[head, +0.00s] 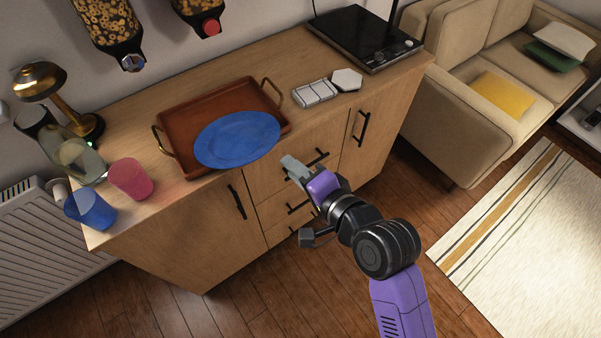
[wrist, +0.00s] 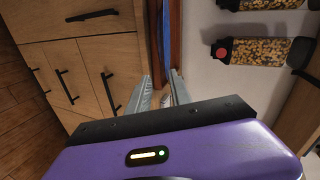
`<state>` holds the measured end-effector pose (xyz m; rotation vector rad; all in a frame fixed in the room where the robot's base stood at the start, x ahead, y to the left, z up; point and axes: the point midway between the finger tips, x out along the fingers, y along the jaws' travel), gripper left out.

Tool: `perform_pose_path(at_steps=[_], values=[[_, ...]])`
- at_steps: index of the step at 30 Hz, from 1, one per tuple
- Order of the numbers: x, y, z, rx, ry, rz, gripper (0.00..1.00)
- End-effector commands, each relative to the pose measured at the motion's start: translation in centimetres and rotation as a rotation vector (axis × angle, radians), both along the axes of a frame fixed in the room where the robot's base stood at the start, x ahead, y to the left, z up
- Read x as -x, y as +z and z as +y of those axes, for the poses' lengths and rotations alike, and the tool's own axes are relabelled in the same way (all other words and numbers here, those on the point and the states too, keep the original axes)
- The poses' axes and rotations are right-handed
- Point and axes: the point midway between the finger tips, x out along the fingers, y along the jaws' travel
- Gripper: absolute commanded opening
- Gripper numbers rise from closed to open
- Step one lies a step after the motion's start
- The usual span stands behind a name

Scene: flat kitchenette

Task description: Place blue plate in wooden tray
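The blue plate (head: 237,139) lies over the front right part of the reddish-brown wooden tray (head: 190,108) on the cabinet top. It overlaps the tray's front rim in the head view; whether it rests on the rim or inside is hard to tell. In the wrist view the plate shows edge-on as a thin blue strip (wrist: 175,40), beside a brown strip of the tray. My gripper (head: 289,165) is in front of the cabinet, just below and right of the plate in the picture. Its two fingers (wrist: 159,92) stand apart with nothing visibly held between them.
A pink cup (head: 130,179), a blue cup (head: 90,209), a glass jar and a brass lamp (head: 60,100) stand left of the tray. White coasters (head: 315,93) and a black hob (head: 365,38) are to its right. Cereal dispensers (head: 105,25) hang above. Drawer handles project from the front.

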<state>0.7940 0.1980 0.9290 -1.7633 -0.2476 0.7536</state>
Motion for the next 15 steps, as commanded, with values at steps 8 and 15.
perform_pose_path(at_steps=[8,15], values=[[1.6,0.8,-1.1,0.000,0.000,0.000,0.25],[1.8,0.7,-1.2,0.003,-0.001,-0.001,0.25]])
